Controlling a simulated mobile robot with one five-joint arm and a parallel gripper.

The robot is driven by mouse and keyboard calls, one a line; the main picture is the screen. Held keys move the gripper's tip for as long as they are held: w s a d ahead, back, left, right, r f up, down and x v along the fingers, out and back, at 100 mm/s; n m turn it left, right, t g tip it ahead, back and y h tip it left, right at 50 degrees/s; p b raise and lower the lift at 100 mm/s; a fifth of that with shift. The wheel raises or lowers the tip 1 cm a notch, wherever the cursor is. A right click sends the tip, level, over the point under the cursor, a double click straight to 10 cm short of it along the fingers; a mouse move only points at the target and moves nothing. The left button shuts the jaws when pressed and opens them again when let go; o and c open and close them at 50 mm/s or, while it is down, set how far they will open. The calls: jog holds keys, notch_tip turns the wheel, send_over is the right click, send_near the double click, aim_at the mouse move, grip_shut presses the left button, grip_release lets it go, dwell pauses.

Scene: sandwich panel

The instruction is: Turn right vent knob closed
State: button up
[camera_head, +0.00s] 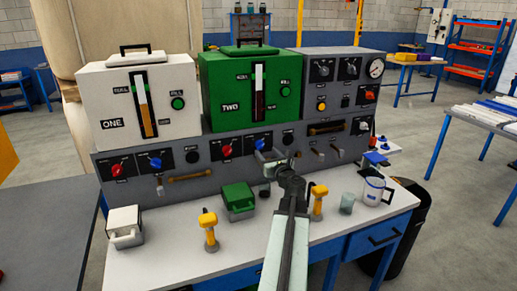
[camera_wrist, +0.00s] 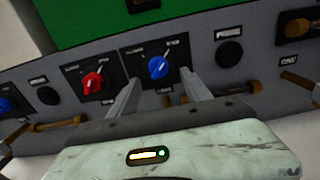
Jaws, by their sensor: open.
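The right blue knob (camera_head: 259,143), which I take to be the right vent knob, is on a black plate on the grey panel below the green TWO unit. Its label is too small to read. In the wrist view the blue knob (camera_wrist: 158,67) has a pale pointer line and is tilted slightly. My gripper (camera_wrist: 160,78) is open, with one finger on either side of the knob and slightly below it in the picture. I cannot tell whether the fingers touch it. In the head view my gripper (camera_head: 272,160) is in front of the panel, partly covering that area.
A red knob (camera_wrist: 93,82) is close to the left. A round black knob (camera_wrist: 229,53) and a brass handle (camera_wrist: 298,27) are to the right.

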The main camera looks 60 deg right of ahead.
aim_at(261, 147)
jog(key=x, duration=0.5)
jog(key=shift+w+d, duration=0.1)
jog(key=shift+w, duration=0.2)
grip_shut()
